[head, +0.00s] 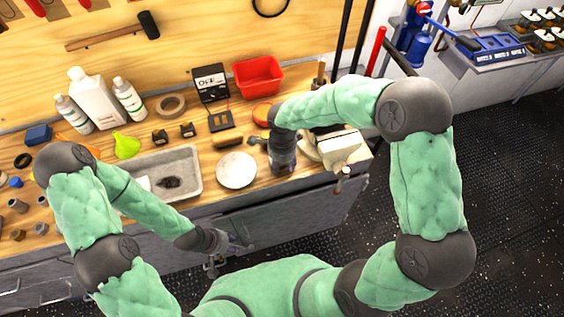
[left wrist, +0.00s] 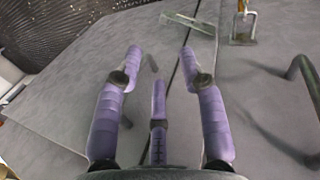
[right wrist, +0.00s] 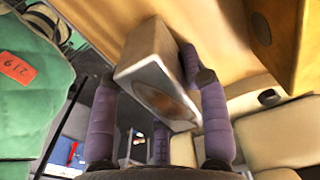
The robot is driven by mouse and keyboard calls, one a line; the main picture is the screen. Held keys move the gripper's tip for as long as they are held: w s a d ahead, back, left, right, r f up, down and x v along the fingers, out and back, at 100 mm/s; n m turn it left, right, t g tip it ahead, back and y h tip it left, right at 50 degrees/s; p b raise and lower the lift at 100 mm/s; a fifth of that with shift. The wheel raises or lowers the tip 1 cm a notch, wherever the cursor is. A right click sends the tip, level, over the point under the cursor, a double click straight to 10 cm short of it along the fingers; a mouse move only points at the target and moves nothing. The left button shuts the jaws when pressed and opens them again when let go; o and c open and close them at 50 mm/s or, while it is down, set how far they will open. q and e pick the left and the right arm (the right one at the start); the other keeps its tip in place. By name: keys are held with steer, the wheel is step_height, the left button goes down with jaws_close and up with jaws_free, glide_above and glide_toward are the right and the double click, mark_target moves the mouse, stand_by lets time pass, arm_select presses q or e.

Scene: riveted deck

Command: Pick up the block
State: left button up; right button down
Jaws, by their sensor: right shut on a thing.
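The block (right wrist: 152,62) shows in the right wrist view as a pale, boxy piece with a brown rounded patch on one face. It sits tilted between the fingers of my right gripper (right wrist: 150,82), which is shut on it. In the head view my right gripper (head: 283,160) is over the bench, beside a white round plate (head: 236,170); the block is not clearly visible there. My left gripper (head: 222,256) hangs low in front of the cabinet. In the left wrist view its fingers (left wrist: 160,60) are spread, with nothing between them.
A cream vise (head: 340,148) stands right of my right gripper at the bench end. A grey tray (head: 175,175) lies left of the plate. Bottles (head: 95,97), a red bin (head: 258,76) and a tape roll (head: 171,105) stand behind. Dark floor is free at right.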

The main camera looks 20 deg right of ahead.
steer(key=r, duration=0.2)
steer(key=r+p, duration=0.1)
steer(key=r, duration=0.1)
steer(key=shift+s+a+r, duration=0.1)
steer(key=shift+a, duration=0.25)
steer(key=s+a+r+p, duration=0.2)
steer(key=s+a+r, duration=0.5)
steer(key=a, duration=0.4)
steer(key=shift+a+r+p, duration=0.25)
steer(key=shift+r+p, duration=0.1)
steer(key=shift+r, duration=0.55)
